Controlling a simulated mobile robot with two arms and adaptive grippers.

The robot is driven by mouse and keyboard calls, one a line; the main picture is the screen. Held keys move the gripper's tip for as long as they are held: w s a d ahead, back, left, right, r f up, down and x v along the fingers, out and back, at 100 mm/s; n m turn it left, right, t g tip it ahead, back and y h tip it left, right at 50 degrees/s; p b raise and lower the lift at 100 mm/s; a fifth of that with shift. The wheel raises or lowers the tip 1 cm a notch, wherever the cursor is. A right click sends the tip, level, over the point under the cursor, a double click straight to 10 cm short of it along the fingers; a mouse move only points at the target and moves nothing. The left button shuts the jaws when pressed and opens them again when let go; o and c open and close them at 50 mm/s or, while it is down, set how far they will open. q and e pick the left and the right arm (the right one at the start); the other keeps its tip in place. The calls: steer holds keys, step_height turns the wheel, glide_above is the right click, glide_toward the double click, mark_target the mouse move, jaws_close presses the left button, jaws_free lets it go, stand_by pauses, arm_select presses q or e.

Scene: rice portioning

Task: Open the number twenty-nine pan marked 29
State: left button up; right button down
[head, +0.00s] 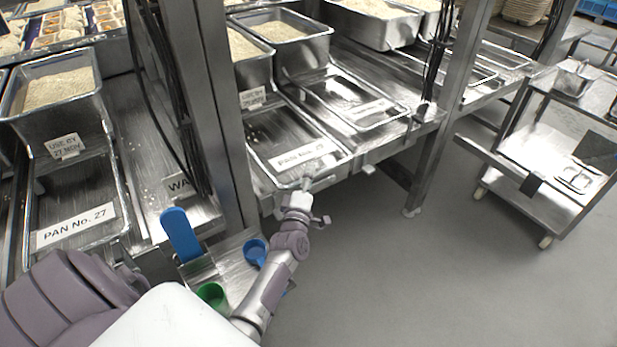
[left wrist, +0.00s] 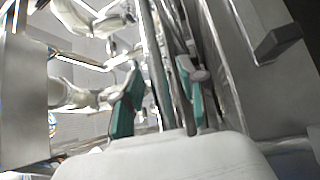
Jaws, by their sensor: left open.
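The pan marked PAN No. 29 (head: 272,128) is in the middle of the head view. Its flat metal top surface has a raised rim, and its white label lies near the front edge. My left gripper (head: 304,186) is at the pan's front edge, just below the label. In the left wrist view the left gripper (left wrist: 158,92) shows two green-padded fingers apart, with thin metal edges running between them. I cannot tell whether the fingers touch the metal. The right gripper is not in view.
A metal post (head: 213,110) with black cables stands left of the pan. PAN No. 27 (head: 82,190) is further left. A blue scoop (head: 256,251) and green scoop (head: 212,294) lie on a low shelf. A steel cart (head: 545,150) stands right; the floor between is clear.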

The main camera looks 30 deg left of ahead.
arm_select(q)
jaws_close()
steer(key=shift+d, duration=0.1)
stand_by(0.3)
